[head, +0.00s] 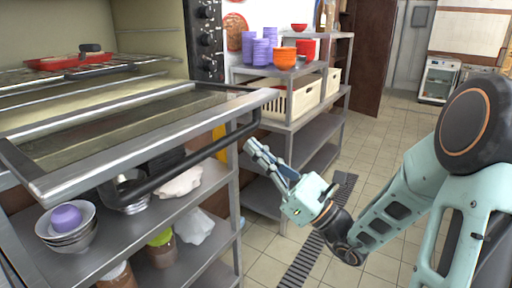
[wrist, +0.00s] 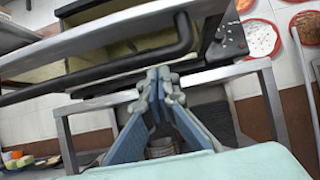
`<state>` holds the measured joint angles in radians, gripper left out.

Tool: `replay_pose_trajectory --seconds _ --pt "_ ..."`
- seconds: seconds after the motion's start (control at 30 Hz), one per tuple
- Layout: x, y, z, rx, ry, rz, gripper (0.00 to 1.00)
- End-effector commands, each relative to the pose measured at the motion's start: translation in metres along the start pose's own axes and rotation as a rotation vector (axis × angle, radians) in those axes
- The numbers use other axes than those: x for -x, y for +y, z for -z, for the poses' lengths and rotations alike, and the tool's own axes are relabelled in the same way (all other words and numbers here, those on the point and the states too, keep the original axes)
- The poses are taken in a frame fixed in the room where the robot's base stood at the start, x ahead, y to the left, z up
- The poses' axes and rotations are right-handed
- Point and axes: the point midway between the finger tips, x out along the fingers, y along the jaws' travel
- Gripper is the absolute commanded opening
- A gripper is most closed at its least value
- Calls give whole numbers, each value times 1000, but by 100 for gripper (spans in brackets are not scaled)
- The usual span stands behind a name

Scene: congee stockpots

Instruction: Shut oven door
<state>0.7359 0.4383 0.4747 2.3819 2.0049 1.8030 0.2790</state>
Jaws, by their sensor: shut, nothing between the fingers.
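The oven door (head: 110,135) is open in the head view. It lies about level, a glass panel in a metal frame, with a dark bar handle (head: 190,160) along its outer side. The oven's cavity (head: 145,30) stands open behind it. My gripper (head: 255,150) is shut and empty, just right of the handle's far end and near the door's corner. In the wrist view the closed fingertips (wrist: 158,80) point toward the door, with the dark handle (wrist: 110,72) just beyond them. I cannot tell whether they touch.
A red tray (head: 68,62) sits on a wire rack inside the oven. A metal shelving unit (head: 290,125) with cups, bowls and a cream crate stands behind my gripper. The tiled floor is clear toward the back right.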

Motion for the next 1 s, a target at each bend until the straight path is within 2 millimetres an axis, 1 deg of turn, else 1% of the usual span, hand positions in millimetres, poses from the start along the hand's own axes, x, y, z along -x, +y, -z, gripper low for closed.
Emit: replay_pose_trajectory --seconds 0.13,0.57,0.8,1.0 --pt "-4 0 -4 0 1 0 0" --pt "-5 -1 -6 0 3 0 0" --pt "-15 -7 -16 1 32 0 0" --pt "-18 -10 -16 0 52 0 0"
